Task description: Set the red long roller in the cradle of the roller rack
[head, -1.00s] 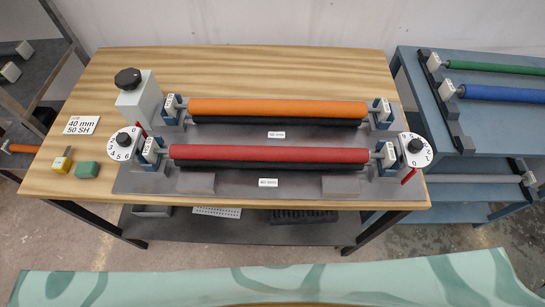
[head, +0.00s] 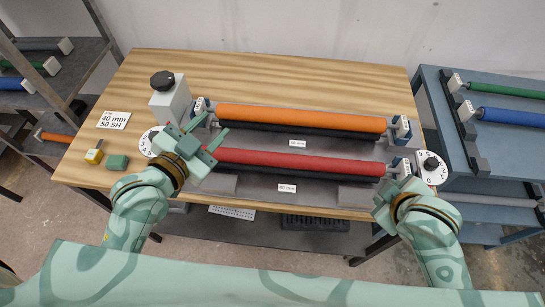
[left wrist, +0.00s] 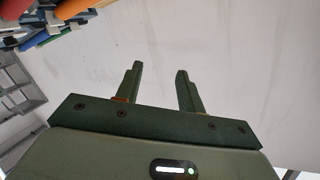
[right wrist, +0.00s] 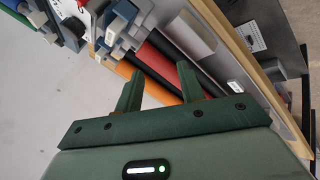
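The red long roller (head: 295,162) lies across the front of the plate processor, its ends in end blocks. It also shows in the right wrist view (right wrist: 168,66). My left gripper (head: 219,121) is open and empty, above the left end of the processor. Its spread fingers (left wrist: 160,69) show in the left wrist view with nothing between them. My right gripper (head: 385,192) is near the red roller's right end, largely hidden by its wrist in the head view. Its fingers (right wrist: 159,70) are apart and empty. The dark roller rack (head: 457,125) stands at the right.
An orange roller (head: 300,118) lies behind the red one. Green (head: 512,91) and blue (head: 513,116) rollers occupy the rack on the blue table. A grey-white post with a black knob (head: 169,97) stands at the back left.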

